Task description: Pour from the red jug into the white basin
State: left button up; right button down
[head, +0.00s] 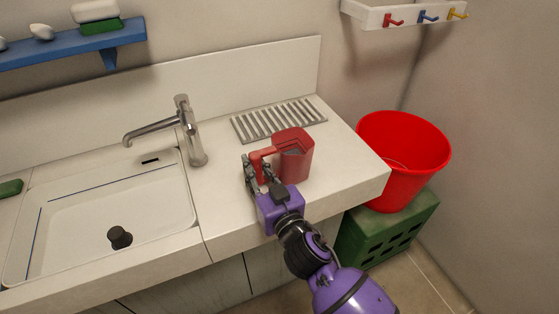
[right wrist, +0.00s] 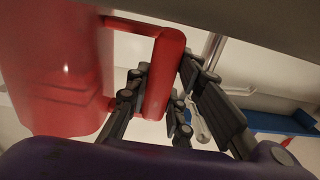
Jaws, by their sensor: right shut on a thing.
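The red jug (head: 294,155) stands upright on the white counter, in front of the ribbed drain grille; I cannot tell whether its base touches the counter. My right gripper (head: 262,172) is shut on the jug's handle, on the jug's left side. In the right wrist view the fingers (right wrist: 152,95) lie on both sides of the red handle (right wrist: 165,75), and the jug's body (right wrist: 55,65) fills the left. The white basin (head: 150,205) is sunk in the counter at the left, with a dark plug (head: 119,237) in it. My left gripper is not in view.
A metal tap (head: 187,130) stands between basin and jug, its spout over the basin. The drain grille (head: 278,119) lies behind the jug. A red bucket (head: 402,160) sits on a green crate (head: 388,228) to the right. A blue shelf (head: 75,43) hangs upper left.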

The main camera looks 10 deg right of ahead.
aim_at(257, 162)
jog(key=shift+r, duration=0.15)
jog(key=shift+r, duration=0.5)
notch_tip(257, 162, up, 2)
jog(key=shift+r, duration=0.25)
jog(key=s+d+r+p, duration=0.1)
jog(key=s+d+r, duration=0.8)
jog(key=s, duration=0.1)
jog(key=shift+s+d+r, duration=0.15)
jog(key=shift+s+r, duration=0.05)
jog(key=shift+s, duration=0.05)
jog(key=c, duration=2.2)
grip_release()
grip_shut()
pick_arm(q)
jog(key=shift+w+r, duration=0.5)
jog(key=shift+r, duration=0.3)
